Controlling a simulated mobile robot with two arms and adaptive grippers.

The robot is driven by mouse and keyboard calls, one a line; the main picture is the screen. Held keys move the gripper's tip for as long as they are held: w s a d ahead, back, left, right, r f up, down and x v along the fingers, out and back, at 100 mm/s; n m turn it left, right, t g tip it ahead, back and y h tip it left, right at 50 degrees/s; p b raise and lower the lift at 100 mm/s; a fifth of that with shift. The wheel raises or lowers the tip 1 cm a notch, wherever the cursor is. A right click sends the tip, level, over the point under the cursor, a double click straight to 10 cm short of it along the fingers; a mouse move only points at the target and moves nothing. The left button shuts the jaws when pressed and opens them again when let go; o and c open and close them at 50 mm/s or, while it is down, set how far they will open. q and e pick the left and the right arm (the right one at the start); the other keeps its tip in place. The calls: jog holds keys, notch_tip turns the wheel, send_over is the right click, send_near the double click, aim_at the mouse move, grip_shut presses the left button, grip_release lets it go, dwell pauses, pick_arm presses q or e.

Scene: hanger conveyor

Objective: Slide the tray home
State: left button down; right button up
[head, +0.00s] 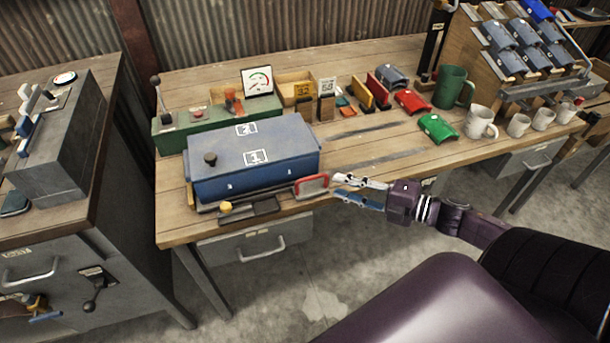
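A blue box-like machine (255,155) stands on the near left part of the wooden bench. I cannot tell whether the fingertips touch the handle. My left gripper is out of view.
Red and green pieces, a green mug (453,88) and white cups stand to the right. A grey cabinet (70,230) is at left. The bench strip right of the box is mostly clear.

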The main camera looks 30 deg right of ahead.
aim_at(312, 177)
jog(key=shift+n+y, duration=0.3)
jog(key=shift+n, duration=0.1)
jog(key=shift+a+r+x, duration=0.15)
jog(key=shift+r+x, duration=0.05)
jog(key=shift+x, duration=1.25)
jog(key=shift+a+r+x, duration=0.15)
jog(key=shift+r+x, duration=0.05)
jog(key=shift+x, duration=1.2)
jog(key=shift+a+r+x, duration=0.15)
jog(key=shift+r+x, duration=0.05)
jog(key=shift+x, duration=1.25)
jog(key=shift+s, duration=0.2)
grip_shut()
